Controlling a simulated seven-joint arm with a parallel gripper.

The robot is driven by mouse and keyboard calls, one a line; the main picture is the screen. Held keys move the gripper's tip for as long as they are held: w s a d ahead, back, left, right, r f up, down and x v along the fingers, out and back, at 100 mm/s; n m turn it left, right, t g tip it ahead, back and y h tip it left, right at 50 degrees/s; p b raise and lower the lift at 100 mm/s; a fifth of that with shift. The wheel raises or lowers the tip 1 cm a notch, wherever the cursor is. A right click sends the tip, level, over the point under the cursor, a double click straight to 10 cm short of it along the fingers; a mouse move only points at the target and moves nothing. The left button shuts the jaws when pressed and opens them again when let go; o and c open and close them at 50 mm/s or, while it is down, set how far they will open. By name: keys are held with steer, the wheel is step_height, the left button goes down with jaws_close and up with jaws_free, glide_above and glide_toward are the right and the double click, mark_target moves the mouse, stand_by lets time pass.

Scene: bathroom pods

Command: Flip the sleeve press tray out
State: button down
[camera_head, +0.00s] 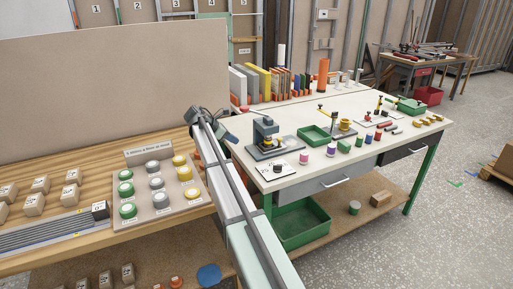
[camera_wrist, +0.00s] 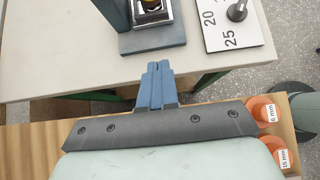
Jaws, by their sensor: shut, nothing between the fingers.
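The sleeve press (camera_head: 265,132) is a dark blue-grey press with a yellow part, standing on the near left end of the white-topped workbench. In the head view, my gripper (camera_head: 229,135) is left of the press.
A white number card (camera_head: 279,172) with a dark knob lies in front of the press. A green bin (camera_head: 314,135) and several spools stand to the right. On the left wooden table, a board (camera_head: 160,205) holds several coloured round pieces.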

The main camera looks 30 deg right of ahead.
mark_target(265, 144)
steer(key=shift+d+f, duration=0.1)
steer(key=x, duration=1)
steer(key=shift+d, duration=1.95)
steer(key=d, duration=0.4)
steer(key=shift+d, duration=0.1)
